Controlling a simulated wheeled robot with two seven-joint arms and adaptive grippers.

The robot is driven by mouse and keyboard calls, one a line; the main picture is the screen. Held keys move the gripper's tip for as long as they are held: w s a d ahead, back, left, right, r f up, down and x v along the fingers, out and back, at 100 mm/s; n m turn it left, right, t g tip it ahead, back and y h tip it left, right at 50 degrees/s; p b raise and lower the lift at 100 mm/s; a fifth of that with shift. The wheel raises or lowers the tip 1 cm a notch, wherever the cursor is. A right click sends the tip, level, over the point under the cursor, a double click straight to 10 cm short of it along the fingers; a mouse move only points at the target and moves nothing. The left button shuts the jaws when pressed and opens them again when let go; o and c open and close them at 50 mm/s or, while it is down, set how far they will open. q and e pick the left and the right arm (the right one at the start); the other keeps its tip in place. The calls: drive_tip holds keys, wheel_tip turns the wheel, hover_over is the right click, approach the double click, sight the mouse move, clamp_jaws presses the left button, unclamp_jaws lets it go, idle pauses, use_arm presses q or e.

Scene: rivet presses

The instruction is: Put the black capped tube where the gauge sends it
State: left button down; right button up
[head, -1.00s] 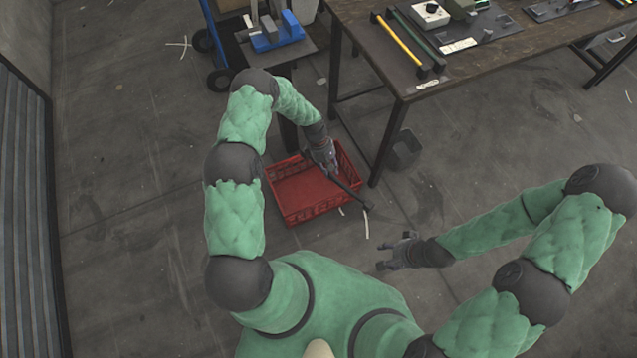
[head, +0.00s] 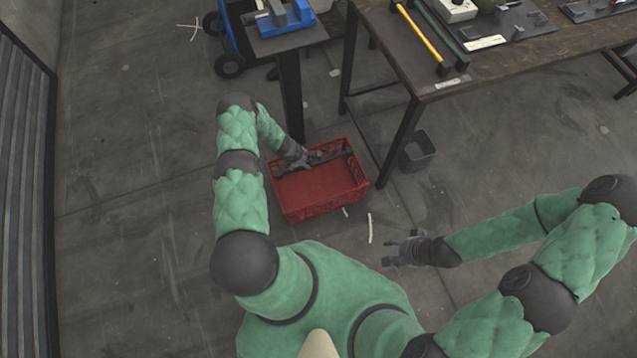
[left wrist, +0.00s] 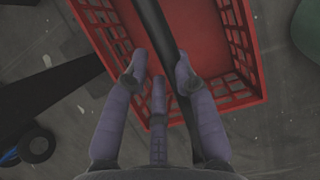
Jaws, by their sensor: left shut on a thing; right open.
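The black capped tube (head: 330,159) is in my left gripper (head: 300,161), which is shut on it. It lies nearly level at the back part of the red crate (head: 318,207), within its outline; I cannot tell whether it touches the crate floor. In the left wrist view the tube (left wrist: 165,38) runs lengthwise past the fingers of the left gripper (left wrist: 162,62), over the red crate (left wrist: 255,95). My right gripper (head: 390,252) is open and empty above the floor. A white box with a dark knob (head: 455,10) stands on the table; its reading is too small to tell.
The wooden table (head: 520,55) bears a yellow tube (head: 420,36) and a green tube (head: 437,30) side by side. A dark bin (head: 418,150) stands under it. A blue device (head: 285,18) sits on a small stand behind the crate.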

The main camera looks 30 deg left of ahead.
use_arm(q)
drive_tip(key=shift+f+b, duration=2.25)
drive_tip(key=shift+f, duration=0.7)
drive_tip(key=c, duration=0.9)
unclamp_jaws()
drive_tip(key=shift+r, duration=0.1)
drive_tip(key=shift+v, duration=5.95)
